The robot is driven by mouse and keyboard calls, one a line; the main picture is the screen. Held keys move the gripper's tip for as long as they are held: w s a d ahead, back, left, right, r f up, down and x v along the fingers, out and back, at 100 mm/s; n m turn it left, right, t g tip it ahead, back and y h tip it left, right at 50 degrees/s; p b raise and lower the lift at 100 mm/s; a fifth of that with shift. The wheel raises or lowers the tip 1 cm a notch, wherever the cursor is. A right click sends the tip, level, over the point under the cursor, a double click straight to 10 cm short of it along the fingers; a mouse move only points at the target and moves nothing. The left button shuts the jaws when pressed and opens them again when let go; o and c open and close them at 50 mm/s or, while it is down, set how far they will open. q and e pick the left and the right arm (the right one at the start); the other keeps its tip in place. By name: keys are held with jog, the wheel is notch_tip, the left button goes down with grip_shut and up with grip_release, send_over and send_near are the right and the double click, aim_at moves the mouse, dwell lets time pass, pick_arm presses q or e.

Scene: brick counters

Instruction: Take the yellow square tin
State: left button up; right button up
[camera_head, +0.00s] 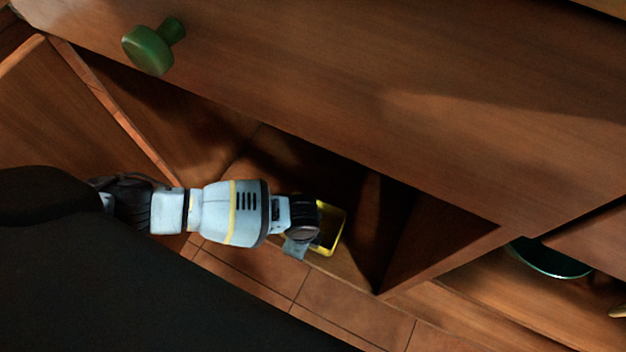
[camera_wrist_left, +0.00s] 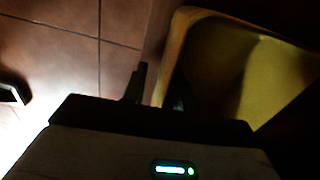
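The yellow square tin (camera_head: 338,232) stands open side up in the dark lower cabinet, near its front edge. My left gripper (camera_head: 303,241) is at the tin's left side and covers part of it. In the left wrist view the tin (camera_wrist_left: 215,62) fills the upper right, with its rim and shaded inside showing. One dark finger of the left gripper (camera_wrist_left: 148,88) shows just outside the tin's wall. My right gripper is in neither view.
A wooden drawer front with a green knob (camera_head: 148,50) overhangs the cabinet opening. An upright panel (camera_head: 440,245) bounds it on the right. A teal bowl (camera_head: 550,262) sits in the space further right. Floor tiles (camera_head: 345,300) lie in front.

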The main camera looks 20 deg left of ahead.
pick_arm(q)
grip_shut()
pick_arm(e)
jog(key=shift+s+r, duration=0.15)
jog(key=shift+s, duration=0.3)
pick_arm(q)
jog(key=shift+r, duration=0.1)
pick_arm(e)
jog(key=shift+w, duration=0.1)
